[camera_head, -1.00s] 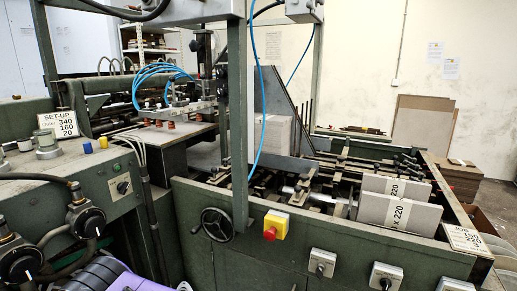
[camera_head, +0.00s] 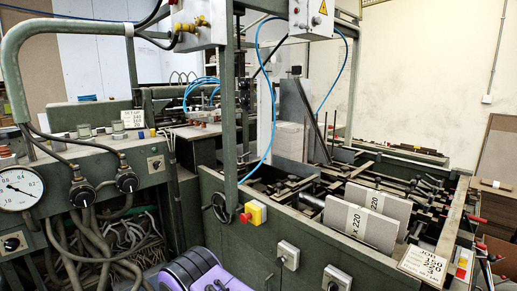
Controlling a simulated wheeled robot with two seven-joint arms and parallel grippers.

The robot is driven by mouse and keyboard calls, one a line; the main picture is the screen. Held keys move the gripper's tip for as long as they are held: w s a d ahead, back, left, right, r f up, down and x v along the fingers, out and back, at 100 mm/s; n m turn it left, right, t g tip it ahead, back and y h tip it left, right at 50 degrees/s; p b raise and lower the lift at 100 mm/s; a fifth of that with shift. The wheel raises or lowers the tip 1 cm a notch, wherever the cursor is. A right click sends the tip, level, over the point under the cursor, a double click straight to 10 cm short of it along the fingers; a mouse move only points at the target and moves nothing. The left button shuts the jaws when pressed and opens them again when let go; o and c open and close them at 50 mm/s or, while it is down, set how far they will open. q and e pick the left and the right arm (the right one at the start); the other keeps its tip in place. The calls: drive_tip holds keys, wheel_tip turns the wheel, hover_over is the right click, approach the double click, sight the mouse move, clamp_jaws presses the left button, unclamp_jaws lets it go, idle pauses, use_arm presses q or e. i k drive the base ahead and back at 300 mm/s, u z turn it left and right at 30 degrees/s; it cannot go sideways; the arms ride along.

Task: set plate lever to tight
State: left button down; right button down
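I cannot make out for certain which part is the plate lever. Small levers or handles with red ends (camera_head: 476,218) stick out at the right end of the green machine (camera_head: 310,240); their settings are too small to read. Rotary switches sit on the machine's front, one at the middle (camera_head: 288,255) and one lower right (camera_head: 336,280). Another rotary switch (camera_head: 155,163) is on the left control panel.
Stacked grey boards (camera_head: 365,212) with a "220" label stand in the machine's bed. A "JOB" card (camera_head: 424,262) lies at its right corner. A handwheel (camera_head: 216,207), red stop button (camera_head: 245,217) and pressure gauge (camera_head: 19,188) are in front. Hoses hang at lower left.

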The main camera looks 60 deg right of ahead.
sight(240, 157)
drive_tip(key=z, duration=0.9)
